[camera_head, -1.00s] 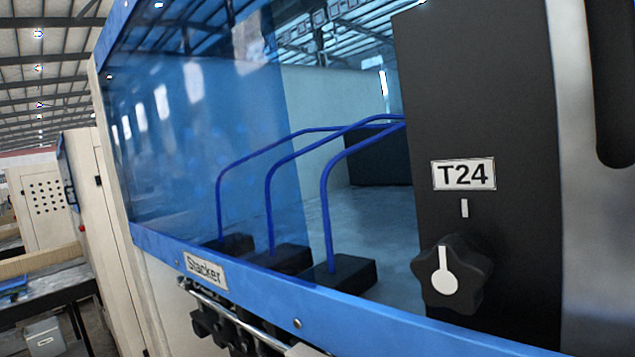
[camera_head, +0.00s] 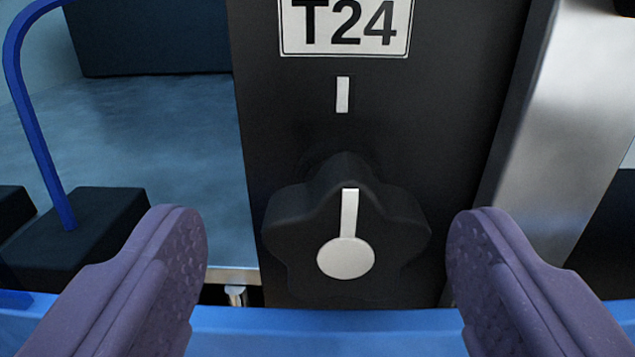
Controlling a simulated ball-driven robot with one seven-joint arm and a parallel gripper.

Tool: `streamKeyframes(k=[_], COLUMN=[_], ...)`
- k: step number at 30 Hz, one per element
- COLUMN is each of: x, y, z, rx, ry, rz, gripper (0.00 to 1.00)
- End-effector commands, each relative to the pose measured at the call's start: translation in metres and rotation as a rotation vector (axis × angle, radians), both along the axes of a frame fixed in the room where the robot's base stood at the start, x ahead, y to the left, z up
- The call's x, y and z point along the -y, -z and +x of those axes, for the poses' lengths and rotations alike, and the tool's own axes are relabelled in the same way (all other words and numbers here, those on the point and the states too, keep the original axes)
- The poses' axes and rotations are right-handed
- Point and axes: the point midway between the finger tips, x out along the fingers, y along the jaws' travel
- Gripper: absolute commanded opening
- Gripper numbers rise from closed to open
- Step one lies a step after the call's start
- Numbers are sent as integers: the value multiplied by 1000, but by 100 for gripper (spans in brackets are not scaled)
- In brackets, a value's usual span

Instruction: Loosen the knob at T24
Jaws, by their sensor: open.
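The black star-shaped knob (camera_head: 395,235) sits on a dark panel below the white T24 label (camera_head: 346,25). Its white pointer, a round spot with a bar, points up, roughly in line with the white mark (camera_head: 343,95) on the panel above. My gripper (camera_head: 326,235) is open, with one purple textured finger at the left and one at the right of the knob in the picture. A gap shows between the knob and each finger, and nothing is held. Whether the fingertips reach the knob's depth, I cannot tell.
A blue rail (camera_head: 330,330) runs across below the knob. A bright metal post (camera_head: 565,130) stands right of the panel. At the left, a blue bent tube (camera_head: 35,125) rises from a black block (camera_head: 85,235).

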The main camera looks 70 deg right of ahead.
Motion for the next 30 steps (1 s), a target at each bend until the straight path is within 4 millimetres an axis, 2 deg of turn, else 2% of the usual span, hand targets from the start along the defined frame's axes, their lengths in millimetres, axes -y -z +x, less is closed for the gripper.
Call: streamKeyframes(k=[3,9,11,15,17,30], x=[6,6,6,6,6,6], y=[0,1,1,1,0,-1], z=[2,2,2,2,2,2], rx=[0,0,0,1,0,-79], ry=[1,1,1,1,1,0], rz=[1,1,1,1,1,-31], gripper=[78,78,67,34,22,22])
